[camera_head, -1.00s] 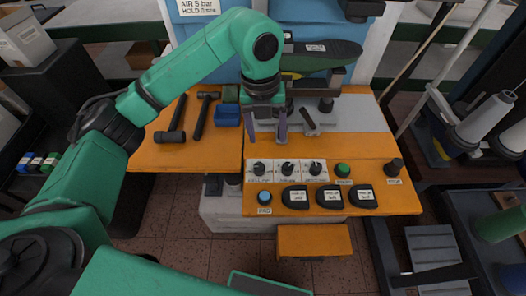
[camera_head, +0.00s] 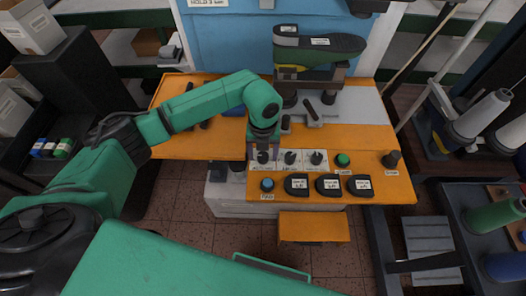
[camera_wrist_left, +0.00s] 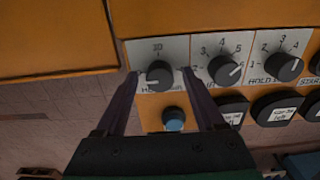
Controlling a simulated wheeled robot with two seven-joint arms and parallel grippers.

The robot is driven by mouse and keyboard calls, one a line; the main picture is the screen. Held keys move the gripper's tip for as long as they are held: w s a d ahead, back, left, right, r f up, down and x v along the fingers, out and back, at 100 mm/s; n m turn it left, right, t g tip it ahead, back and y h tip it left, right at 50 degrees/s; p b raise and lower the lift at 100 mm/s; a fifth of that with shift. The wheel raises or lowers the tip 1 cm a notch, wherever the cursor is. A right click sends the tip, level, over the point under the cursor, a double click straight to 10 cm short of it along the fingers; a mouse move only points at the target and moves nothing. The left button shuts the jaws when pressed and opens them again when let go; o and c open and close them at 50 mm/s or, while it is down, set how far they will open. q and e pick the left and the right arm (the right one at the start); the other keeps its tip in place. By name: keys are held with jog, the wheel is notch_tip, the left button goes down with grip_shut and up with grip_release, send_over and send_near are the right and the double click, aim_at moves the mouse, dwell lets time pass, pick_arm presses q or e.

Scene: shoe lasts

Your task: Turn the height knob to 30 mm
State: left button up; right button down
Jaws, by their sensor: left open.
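The height knob (camera_wrist_left: 159,76) is a round dark knob on a white label plate, leftmost in the row on the orange console. The plate reads what looks like 30 above it; the knob's pointer is hard to make out. In the head view the knob (camera_head: 263,157) is partly covered by my left gripper (camera_head: 262,150). In the left wrist view my left gripper (camera_wrist_left: 160,73) is open, with one fingertip on each side of the knob. I cannot tell whether the fingers touch it. My right gripper is not in view.
Two similar knobs, a middle one (camera_wrist_left: 224,69) and a right one (camera_wrist_left: 284,67), sit close to the right. A blue button (camera_wrist_left: 173,119) is just in front. Labelled black pads (camera_head: 329,184) and a green button (camera_head: 342,160) share the console. A shoe last (camera_head: 318,45) stands behind.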

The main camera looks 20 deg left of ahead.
pick_arm(q)
grip_shut()
jog(key=m+b, duration=0.2)
jog(key=shift+f+b, duration=0.15)
jog(key=shift+b, duration=0.25)
jog(key=m+b, duration=0.6)
jog(key=shift+m, duration=0.4)
jog(key=m+b, duration=0.4)
jog(key=m, duration=0.1)
jog(key=shift+w, duration=0.1)
jog(key=shift+r+m+b, duration=0.15)
jog(key=shift+m+b, duration=0.4)
jog(key=shift+m, duration=0.45)
jog(key=shift+r+m+b, duration=0.1)
jog(key=shift+m+b, duration=0.45)
jog(key=shift+m, duration=0.45)
